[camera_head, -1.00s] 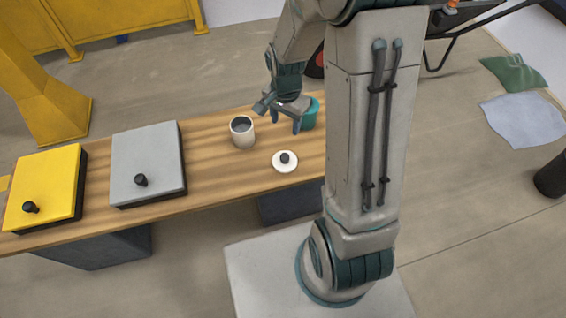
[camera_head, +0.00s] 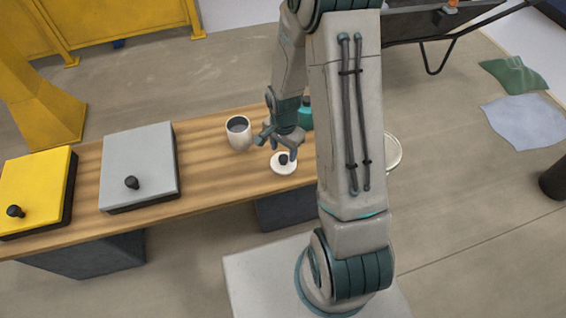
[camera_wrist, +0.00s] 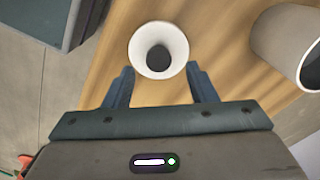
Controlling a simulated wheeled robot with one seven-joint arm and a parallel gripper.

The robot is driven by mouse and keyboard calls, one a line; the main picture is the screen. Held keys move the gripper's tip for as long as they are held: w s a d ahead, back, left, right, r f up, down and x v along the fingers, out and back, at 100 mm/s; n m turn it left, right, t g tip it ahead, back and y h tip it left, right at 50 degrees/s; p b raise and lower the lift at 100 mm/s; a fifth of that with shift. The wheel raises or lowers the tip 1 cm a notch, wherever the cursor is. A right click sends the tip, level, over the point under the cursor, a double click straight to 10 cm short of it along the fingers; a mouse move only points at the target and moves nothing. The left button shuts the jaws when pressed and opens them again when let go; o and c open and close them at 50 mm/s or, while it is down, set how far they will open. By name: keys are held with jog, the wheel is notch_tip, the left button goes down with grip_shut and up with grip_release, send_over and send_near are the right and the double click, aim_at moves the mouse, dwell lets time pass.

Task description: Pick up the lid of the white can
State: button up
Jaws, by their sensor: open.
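The white lid (camera_head: 283,168) with a dark round knob lies on the wooden table, in front and to the right of the open white can (camera_head: 239,137). In the wrist view the lid (camera_wrist: 158,63) shows just beyond my fingertips, its dark knob near the middle between them. The can (camera_wrist: 272,48) stands at the upper right there. My gripper (camera_head: 276,152) is close above the lid in the head view; its fingers (camera_wrist: 160,88) are apart with nothing between them. I cannot tell the exact height of the fingertips over the lid.
A grey box (camera_head: 150,160) and a yellow box (camera_head: 35,195), each with a dark knob, sit on the table (camera_head: 205,180) at the left. A teal object (camera_head: 306,116) stands behind my gripper. A pale round rim (camera_head: 397,153) shows right of my arm.

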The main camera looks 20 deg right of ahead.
aim_at(284, 157)
notch_tip(284, 157, down, 4)
jog(key=shift+r+b, duration=0.2)
jog(key=shift+b, duration=0.3)
jog(key=c, duration=1.1)
jog(key=shift+o, duration=0.2)
jog(key=shift+r, duration=0.1)
